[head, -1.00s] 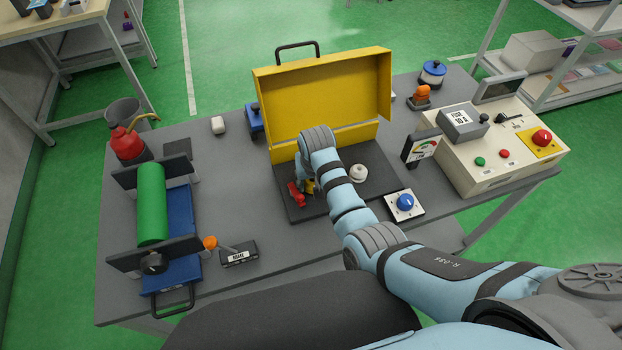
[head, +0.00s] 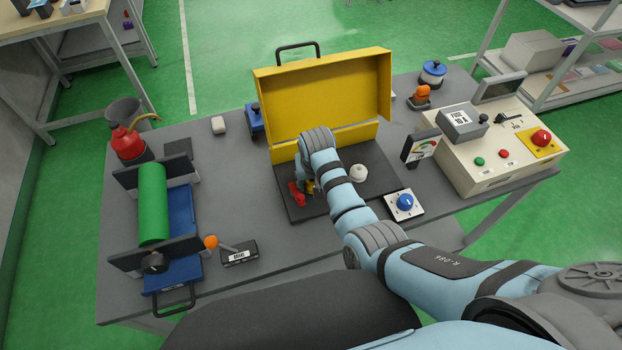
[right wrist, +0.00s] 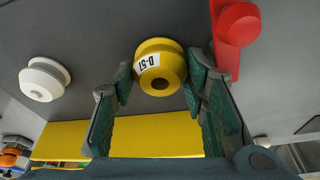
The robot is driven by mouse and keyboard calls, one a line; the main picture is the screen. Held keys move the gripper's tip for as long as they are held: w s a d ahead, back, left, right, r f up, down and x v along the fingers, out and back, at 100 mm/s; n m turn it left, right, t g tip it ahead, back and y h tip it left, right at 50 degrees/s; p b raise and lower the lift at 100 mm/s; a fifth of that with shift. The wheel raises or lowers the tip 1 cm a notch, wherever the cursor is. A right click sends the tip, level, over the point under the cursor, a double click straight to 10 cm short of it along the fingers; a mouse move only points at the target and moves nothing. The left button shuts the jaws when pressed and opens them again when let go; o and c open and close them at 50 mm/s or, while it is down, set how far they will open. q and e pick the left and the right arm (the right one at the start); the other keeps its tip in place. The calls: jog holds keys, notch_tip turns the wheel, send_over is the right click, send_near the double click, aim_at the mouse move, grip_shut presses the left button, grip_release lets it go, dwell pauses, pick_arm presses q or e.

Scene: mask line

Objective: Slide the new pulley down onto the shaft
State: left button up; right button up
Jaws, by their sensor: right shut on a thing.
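A yellow pulley (right wrist: 160,58) with a white label reading D-57 and a dark centre hole sits between the fingers of my right gripper (right wrist: 160,78) in the right wrist view. The gripper is shut on it. In the head view, my right arm covers most of the gripper, and only a bit of the yellow pulley (head: 310,187) shows beside the wrist, over the dark mat (head: 300,211). A white pulley (right wrist: 44,80) stands apart from the gripper; it also shows in the head view (head: 358,173). I cannot make out the shaft. My left gripper is not in view.
A red part (head: 297,193) is close beside the gripper; it shows in the right wrist view too (right wrist: 236,25). An open yellow case lid (head: 325,95) stands behind the mat. A blue knob box (head: 404,203) is to the right, a green roller (head: 152,205) to the left.

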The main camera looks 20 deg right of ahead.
jog(key=shift+f+b, duration=0.3)
jog(key=shift+f, duration=0.25)
jog(key=o, duration=0.9)
jog(key=p+v, duration=0.5)
jog(key=p, duration=0.1)
jog(key=shift+r, duration=0.4)
jog(key=shift+v, duration=2.7)
jog(key=shift+s+f, duration=0.1)
jog(key=shift+s, duration=0.05)
